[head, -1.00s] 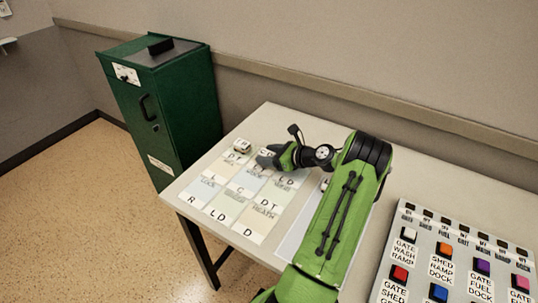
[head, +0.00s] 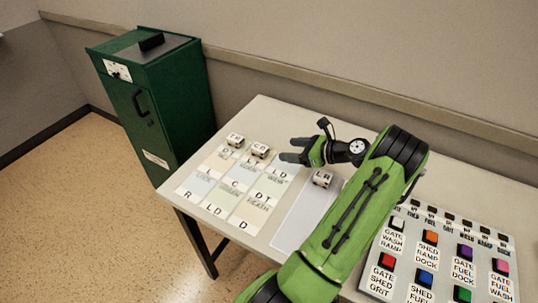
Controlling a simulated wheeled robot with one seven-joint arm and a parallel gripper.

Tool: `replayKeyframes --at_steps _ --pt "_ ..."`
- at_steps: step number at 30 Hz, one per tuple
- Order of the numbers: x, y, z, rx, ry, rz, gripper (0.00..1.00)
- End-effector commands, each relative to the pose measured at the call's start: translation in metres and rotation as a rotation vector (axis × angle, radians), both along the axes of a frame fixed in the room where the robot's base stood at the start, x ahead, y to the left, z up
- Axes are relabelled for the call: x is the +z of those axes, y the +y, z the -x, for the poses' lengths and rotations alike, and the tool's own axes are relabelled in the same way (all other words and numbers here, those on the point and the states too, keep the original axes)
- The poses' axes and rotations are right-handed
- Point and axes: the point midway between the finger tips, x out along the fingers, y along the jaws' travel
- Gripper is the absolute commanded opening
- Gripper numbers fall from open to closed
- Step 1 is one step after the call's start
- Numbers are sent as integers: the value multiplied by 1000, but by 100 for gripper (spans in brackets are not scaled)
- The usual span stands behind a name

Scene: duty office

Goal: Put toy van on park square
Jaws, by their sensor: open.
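Small white toy vehicles with letters on top stand on the table. One toy (head: 235,140) is at the back left of the lettered board and another toy (head: 260,150) is just right of it. A third toy (head: 323,179) sits on a plain pale sheet (head: 293,222) beside my arm. I cannot tell which is the van. The board (head: 229,203) has pastel squares with small words; I cannot make out which is the park square. My gripper (head: 284,150) is open and empty, pointing left above the board's back right, right of the second toy.
A panel (head: 385,276) of coloured, labelled buttons lies at the right front of the table (head: 272,113). A green metal cabinet (head: 165,105) stands on the floor left of the table. The table's back strip is clear.

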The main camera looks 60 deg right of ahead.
Motion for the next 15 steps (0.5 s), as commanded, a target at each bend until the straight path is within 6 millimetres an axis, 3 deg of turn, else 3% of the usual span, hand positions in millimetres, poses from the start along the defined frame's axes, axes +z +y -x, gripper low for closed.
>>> replayKeyframes --at_steps 5,8,11,12,15 --pt "2 3 -4 17 8 16 68" --pt "16 27 -33 146 71 138 68" --pt "43 82 -78 402 174 389 68" --pt "53 108 -91 519 213 505 68" --pt "82 181 -112 823 276 810 68"
